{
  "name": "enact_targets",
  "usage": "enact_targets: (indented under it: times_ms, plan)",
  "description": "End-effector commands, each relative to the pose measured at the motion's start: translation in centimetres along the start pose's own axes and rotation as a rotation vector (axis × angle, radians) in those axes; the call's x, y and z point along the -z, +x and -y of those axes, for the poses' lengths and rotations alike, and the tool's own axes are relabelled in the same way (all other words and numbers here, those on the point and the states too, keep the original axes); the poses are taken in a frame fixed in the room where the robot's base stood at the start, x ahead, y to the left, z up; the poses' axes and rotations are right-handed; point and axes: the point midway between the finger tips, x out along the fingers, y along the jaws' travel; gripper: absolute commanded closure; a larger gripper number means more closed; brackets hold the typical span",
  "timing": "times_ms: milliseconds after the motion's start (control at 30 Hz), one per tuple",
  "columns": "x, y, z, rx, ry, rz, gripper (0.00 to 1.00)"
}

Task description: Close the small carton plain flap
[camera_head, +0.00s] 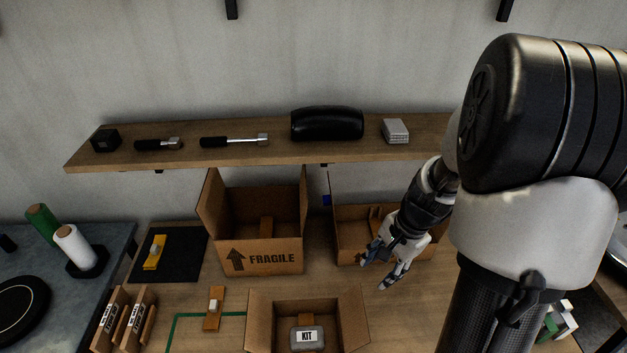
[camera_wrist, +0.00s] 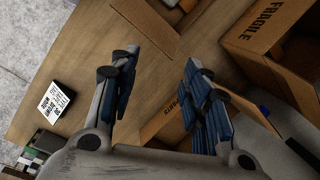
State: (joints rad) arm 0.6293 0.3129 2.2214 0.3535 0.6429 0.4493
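Three open cartons stand on the bench. The low carton (camera_head: 349,229) at the back right is partly hidden by my gripper; one raised flap in the wrist view (camera_wrist: 168,112) bears small print. Its plain flap is hard to make out. The front carton (camera_head: 268,334) stands with side flaps spread; which of these two is the small one I cannot tell for sure. My gripper (camera_head: 379,268) is open and empty, over the front right of the low carton. In the wrist view its fingers (camera_wrist: 170,55) are well apart with bare bench between their tips.
A tall FRAGILE carton (camera_head: 262,256) stands left of the low one. A KIT box (camera_head: 306,338) lies inside the front carton. A wooden shelf (camera_head: 275,152) with tools runs above. A black box with a white label (camera_wrist: 57,101) stands near the bench edge.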

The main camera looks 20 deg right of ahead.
Motion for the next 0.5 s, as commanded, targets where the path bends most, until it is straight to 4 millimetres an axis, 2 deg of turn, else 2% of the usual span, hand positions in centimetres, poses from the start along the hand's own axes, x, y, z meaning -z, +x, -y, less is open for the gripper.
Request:
enact_targets:
  times_ms: [33, 100, 200, 333, 500]
  plan:
    - [1.6, 1.4, -1.1, -0.012, 0.105, 0.026, 0.63]
    - [3.4, 3.4, -2.4, -0.02, 0.235, 0.047, 0.67]
    - [5.3, 5.8, -4.2, -0.029, 0.38, 0.071, 0.74]
    - [6.5, 7.7, -5.8, -0.036, 0.494, 0.087, 0.83]
    - [6.8, 9.1, -6.3, -0.038, 0.533, 0.092, 0.94]
